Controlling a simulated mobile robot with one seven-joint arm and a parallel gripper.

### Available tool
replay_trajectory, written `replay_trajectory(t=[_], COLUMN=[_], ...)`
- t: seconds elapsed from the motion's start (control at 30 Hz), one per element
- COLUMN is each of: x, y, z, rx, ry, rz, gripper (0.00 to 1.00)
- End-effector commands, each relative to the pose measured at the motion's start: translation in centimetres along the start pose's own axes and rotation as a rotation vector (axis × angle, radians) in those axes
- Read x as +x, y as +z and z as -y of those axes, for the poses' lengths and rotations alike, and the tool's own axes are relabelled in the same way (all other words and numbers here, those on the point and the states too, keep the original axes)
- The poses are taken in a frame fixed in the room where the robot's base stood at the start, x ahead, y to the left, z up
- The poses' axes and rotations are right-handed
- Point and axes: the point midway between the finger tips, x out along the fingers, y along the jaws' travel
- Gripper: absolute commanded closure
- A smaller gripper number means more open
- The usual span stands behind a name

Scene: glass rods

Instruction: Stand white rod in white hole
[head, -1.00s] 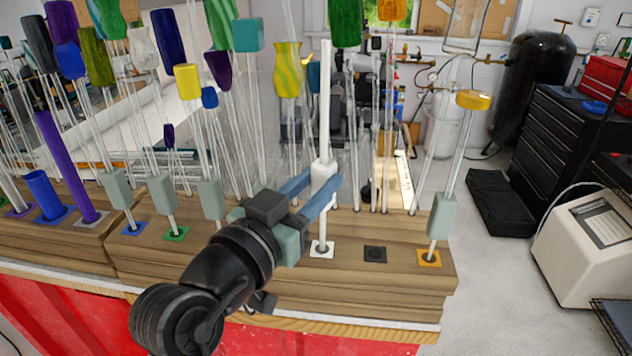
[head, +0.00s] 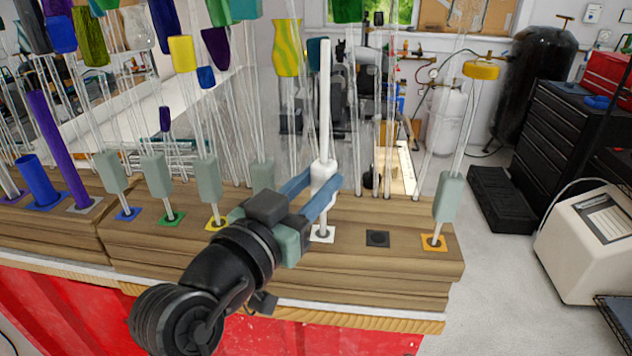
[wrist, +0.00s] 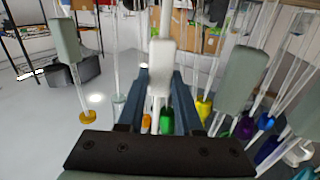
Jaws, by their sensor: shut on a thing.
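The white rod (head: 325,105) stands close to upright in the head view, with a thicker white grip block partway down. My gripper (head: 321,192) is shut on that block, its blue fingers on either side. The rod's lower end meets the white square with the white hole (head: 322,235) on the wooden block; I cannot tell how deep it sits. In the wrist view the white grip block (wrist: 160,68) shows between the fingers, and the hole is hidden.
The wooden block (head: 350,270) has an empty dark square (head: 377,239) to the right, then a rod in an orange-yellow square (head: 434,243). Several grey-collared rods stand to the left, and clear rods crowd behind. Bare floor lies beyond the right end.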

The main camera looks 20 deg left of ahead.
Motion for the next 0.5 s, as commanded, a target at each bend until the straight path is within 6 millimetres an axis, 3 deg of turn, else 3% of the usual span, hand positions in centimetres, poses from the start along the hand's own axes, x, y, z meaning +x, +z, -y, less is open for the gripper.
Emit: replay_trajectory(t=[0.5], x=[0.0], y=[0.48], z=[-0.01], rx=[0.0], ry=[0.0], rz=[-0.001], gripper=[1.0])
